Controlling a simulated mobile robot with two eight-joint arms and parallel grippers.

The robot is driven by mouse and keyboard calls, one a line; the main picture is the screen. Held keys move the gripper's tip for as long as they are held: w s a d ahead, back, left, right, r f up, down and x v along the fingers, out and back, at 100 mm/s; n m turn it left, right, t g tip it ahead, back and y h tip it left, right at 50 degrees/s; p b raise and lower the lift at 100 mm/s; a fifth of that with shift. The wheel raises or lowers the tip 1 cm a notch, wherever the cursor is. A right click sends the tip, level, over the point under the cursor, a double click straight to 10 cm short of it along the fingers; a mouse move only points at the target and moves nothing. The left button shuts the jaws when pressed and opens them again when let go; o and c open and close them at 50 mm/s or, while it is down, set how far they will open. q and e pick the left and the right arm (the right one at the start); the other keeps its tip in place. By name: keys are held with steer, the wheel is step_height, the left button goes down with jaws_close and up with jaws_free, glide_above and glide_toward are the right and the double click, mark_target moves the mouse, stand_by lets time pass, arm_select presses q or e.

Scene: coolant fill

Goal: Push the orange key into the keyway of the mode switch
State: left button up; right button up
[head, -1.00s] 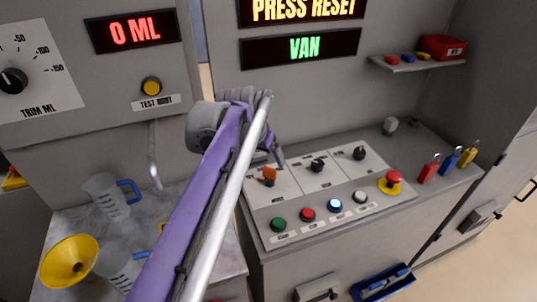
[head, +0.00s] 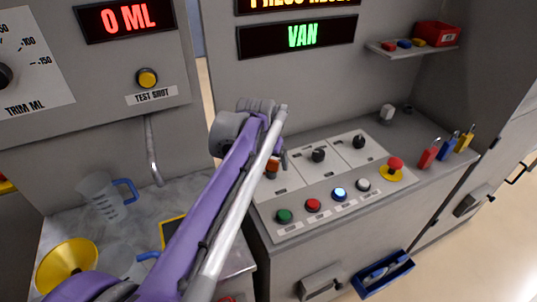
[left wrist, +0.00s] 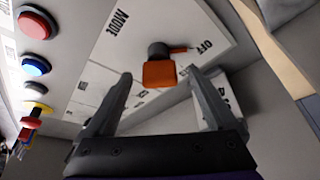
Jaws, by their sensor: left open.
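The orange key (left wrist: 159,74) is at the front of the dark round mode switch (left wrist: 158,49) on the white panel marked MODE and OFF. I cannot tell how deep it sits in the keyway. My left gripper (left wrist: 159,90) is open, with one finger on each side of the key and gaps between them. In the head view, the left gripper (head: 281,158) is over the panel's left end, and the orange key (head: 271,167) is mostly hidden by my arm. My right gripper is not in view.
Two dark knobs (head: 318,155) (head: 358,142) are right of the mode switch. Several push buttons (head: 313,205) and a red emergency stop (head: 395,164) line the panel's front. Red, blue and yellow padlocks (head: 466,139) stand at the right. A yellow funnel (head: 68,265) is at lower left.

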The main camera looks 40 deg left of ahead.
arm_select(q)
steer(key=shift+x, duration=1)
steer(key=c, duration=1.4)
steer(key=shift+o, duration=0.8)
steer(key=o, duration=1.2)
